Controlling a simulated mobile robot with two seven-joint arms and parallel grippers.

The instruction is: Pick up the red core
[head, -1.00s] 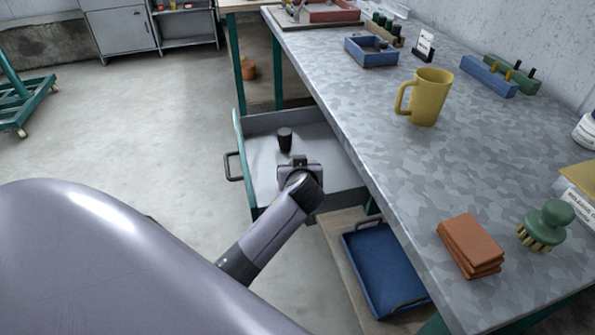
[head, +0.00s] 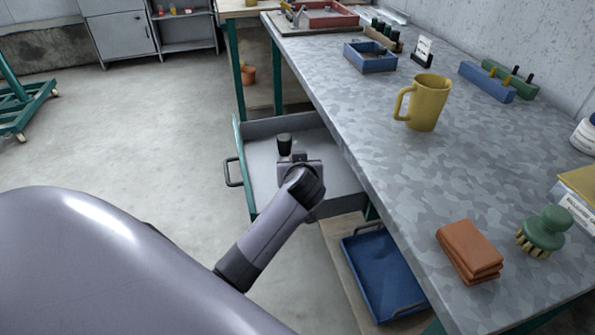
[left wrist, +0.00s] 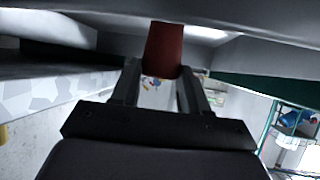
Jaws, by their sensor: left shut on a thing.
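The red core (left wrist: 163,50) shows in the left wrist view as a dark red, tapered piece between the two fingers. In the head view a small dark tapered piece (head: 284,144) stands up at the tip of my left gripper (head: 290,158), over the open drawer (head: 262,126). It looks black there, and its lower part is hidden by the gripper. My left gripper, also in the left wrist view (left wrist: 160,76), is shut on the red core. I cannot tell whether the core touches the drawer floor. My right gripper is not in view.
The drawer walls surround the gripper, and the workbench (head: 395,160) edge is close on the right. A yellow mug (head: 428,103), a brown folded stack (head: 470,250) and a green brush (head: 543,230) stand on it. A blue tray (head: 380,270) lies below.

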